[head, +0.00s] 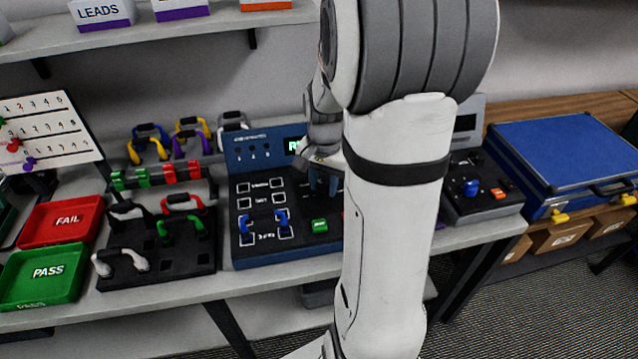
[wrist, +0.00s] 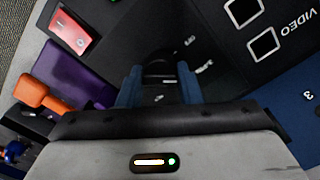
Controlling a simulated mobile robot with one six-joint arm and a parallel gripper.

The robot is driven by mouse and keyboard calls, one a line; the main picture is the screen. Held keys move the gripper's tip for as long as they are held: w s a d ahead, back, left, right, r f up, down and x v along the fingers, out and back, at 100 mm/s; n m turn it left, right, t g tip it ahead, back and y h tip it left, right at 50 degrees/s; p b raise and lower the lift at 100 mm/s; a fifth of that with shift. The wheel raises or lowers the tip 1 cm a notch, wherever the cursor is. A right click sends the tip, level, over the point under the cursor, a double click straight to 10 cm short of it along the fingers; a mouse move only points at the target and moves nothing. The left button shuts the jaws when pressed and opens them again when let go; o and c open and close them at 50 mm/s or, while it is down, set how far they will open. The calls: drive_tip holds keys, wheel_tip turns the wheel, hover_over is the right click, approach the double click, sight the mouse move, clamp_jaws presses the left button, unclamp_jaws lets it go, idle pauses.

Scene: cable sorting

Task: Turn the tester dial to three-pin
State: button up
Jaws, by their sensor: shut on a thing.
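The cable tester (head: 262,205) is a dark blue unit with a black sloped panel, labelled sockets and a lit green display, mostly blocked at its right by my arm. My gripper (head: 322,182) reaches down onto the panel. In the wrist view my gripper (wrist: 158,88) has its two blue fingers shut on the black tester dial (wrist: 158,70), one finger on each side. Small white labels sit on the panel around the dial, too blurred to read, so I cannot tell its setting. A blue lead (head: 264,224) arches over the tester's lower sockets.
A black unit with a blue knob (head: 470,187) stands right. Red FAIL (head: 62,220) and green PASS (head: 45,273) trays stand left.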

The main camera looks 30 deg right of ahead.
sight(322, 183)
drive_tip(key=shift+w+r+m, duration=0.1)
drive_tip(key=shift+w+m, duration=0.05)
drive_tip(key=shift+m, duration=0.45)
drive_tip(key=o, duration=0.9)
drive_tip(key=shift+w+a, duration=0.1)
drive_tip(key=shift+o, duration=0.4)
wheel_tip(322, 183, up, 8)
drive_tip(key=shift+f, duration=0.1)
